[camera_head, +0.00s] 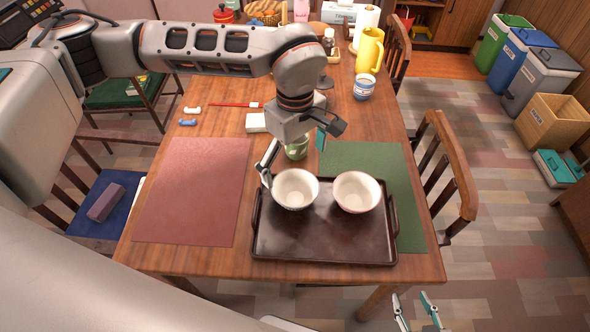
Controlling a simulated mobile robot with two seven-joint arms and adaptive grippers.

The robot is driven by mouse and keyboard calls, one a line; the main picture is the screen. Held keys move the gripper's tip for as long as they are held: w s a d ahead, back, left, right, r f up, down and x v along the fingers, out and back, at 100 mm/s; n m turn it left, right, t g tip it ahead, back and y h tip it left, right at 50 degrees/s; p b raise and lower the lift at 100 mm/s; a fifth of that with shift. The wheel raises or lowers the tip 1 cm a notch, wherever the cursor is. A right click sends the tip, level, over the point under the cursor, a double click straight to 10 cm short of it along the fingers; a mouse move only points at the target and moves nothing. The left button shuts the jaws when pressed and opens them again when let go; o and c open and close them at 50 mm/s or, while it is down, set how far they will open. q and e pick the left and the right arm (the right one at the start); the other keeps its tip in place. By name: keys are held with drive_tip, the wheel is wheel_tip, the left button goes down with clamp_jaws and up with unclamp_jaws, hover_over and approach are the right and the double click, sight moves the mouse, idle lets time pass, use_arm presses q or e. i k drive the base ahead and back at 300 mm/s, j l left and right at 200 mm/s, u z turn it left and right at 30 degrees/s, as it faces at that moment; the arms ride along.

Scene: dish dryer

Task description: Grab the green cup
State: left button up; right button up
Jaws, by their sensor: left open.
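The green cup (297,152) stands on the wooden table, just behind the dark tray (325,245). It is partly hidden by my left gripper (293,160), which comes down over it from above. The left gripper is open, with one finger to the left of the cup and the other to its right. I cannot tell whether the fingers touch it. My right gripper (416,312) shows at the bottom edge, open and empty, in front of the table.
Two white bowls (295,189) (357,192) sit on the tray, close in front of the cup. A red mat (193,190) and a green mat (372,158) lie on the table. A blue-white cup (364,87) and a yellow pitcher (369,51) stand behind.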

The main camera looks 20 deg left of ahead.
sight(297, 149)
drive_tip(key=k, duration=1)
